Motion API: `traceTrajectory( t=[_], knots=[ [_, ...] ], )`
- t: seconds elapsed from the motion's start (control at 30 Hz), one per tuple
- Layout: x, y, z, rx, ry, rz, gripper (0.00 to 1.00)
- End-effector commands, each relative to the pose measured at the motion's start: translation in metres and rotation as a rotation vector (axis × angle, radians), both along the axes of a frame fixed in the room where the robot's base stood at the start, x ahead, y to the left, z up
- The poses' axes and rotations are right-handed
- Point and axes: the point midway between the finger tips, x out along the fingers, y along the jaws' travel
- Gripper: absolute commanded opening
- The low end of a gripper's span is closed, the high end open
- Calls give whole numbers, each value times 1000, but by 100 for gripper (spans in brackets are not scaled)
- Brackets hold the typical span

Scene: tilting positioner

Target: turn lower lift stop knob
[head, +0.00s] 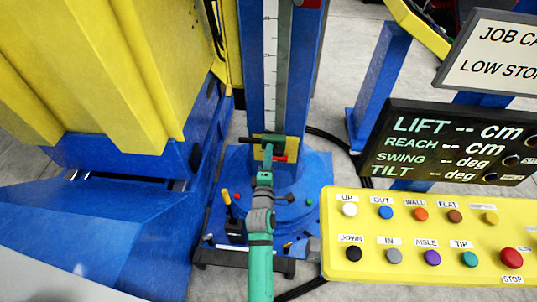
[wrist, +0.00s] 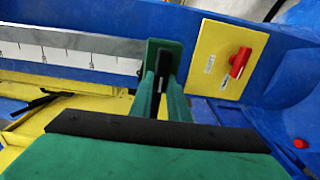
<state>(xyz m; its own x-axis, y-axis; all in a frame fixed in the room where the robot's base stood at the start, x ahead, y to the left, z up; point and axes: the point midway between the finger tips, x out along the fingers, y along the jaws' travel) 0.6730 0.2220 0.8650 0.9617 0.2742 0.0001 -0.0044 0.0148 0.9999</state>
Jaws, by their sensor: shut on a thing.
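The lower lift stop is a green plate (wrist: 153,48) across the low end of the white scale in the wrist view; in the head view it is a dark green bar (head: 255,139) across the blue column. Its dark knob (wrist: 163,58) is mostly hidden by my fingers. My gripper (wrist: 161,82) has its two green fingers close together, shut on this knob. In the head view my gripper (head: 267,150) reaches the stop from below. A red knob (wrist: 239,62) on a yellow plate (wrist: 212,65) sits just beyond the stop, apart from my fingers.
The marked scale (head: 271,60) runs up the column. A yellow button panel (head: 430,219) and a black readout board (head: 400,155) with blank values stand at the right. Large yellow and blue machine parts fill the left. A blue base (head: 310,185) lies below the stop.

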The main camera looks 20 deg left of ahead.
Motion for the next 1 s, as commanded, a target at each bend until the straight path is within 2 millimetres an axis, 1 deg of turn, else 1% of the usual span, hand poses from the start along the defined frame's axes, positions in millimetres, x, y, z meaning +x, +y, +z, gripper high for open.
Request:
traceTrajectory(
  t=[0.03,0.07,0.1,0.13,0.43,0.57,0.67,1.0],
  knots=[
    [0,-1,0,-2,-1,-2,0],
    [0,-1,0,-2,-1,-2,20],
    [0,-1,0,-1,0,-2,30],
    [0,-1,0,-1,0,-1,34],
    [-2,1,0,0,0,2,34],
    [-9,-1,-1,0,0,2,34],
    [-22,-5,-1,-1,2,2,34],
    [-78,-21,-1,-1,1,1,34]
  ],
)
